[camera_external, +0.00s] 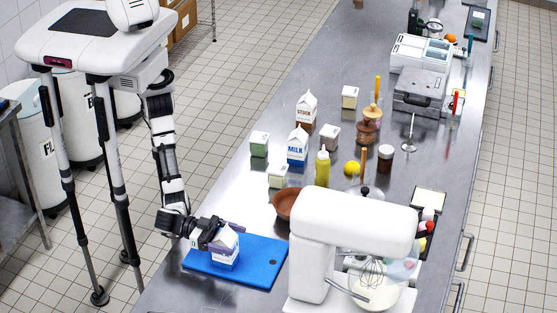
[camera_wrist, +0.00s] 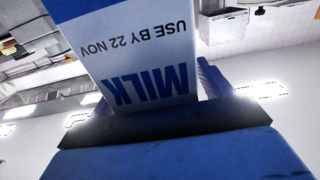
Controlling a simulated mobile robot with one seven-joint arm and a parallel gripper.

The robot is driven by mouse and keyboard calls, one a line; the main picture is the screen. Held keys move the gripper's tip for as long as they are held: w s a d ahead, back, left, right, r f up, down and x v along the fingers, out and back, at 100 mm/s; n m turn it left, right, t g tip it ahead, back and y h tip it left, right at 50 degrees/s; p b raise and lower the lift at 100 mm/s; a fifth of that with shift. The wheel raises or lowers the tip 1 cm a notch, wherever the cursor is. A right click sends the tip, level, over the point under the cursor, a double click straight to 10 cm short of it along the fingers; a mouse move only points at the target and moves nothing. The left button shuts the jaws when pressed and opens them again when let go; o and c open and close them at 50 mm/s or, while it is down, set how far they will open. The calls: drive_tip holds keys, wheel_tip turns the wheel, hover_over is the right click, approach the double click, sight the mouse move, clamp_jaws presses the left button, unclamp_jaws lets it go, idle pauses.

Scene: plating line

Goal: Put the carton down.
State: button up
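The milk carton (camera_external: 224,258), white and blue with a gabled top, is upright over the blue board (camera_external: 262,265) at the front of the steel counter. My gripper (camera_external: 222,236) comes in from the left with its fingers around the carton's upper part. In the wrist view the carton's face (camera_wrist: 135,60) fills the top middle, its words "MILK" and "USE BY 22 NOV" upside down. A dark gripper edge lies across its near end. I cannot tell whether the carton's bottom touches the board.
A stand mixer (camera_external: 350,235) stands right of the board, and a brown bowl (camera_external: 286,204) just behind it. Another milk carton (camera_external: 297,147), a stock carton (camera_external: 306,110), a yellow bottle (camera_external: 322,168) and small boxes stand farther back. The board's right part is clear.

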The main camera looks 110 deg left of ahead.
drive_tip(key=shift+r, duration=0.15)
drive_tip(key=s+b, duration=0.3)
drive_tip(key=s, duration=0.9)
drive_tip(key=shift+o, duration=0.4)
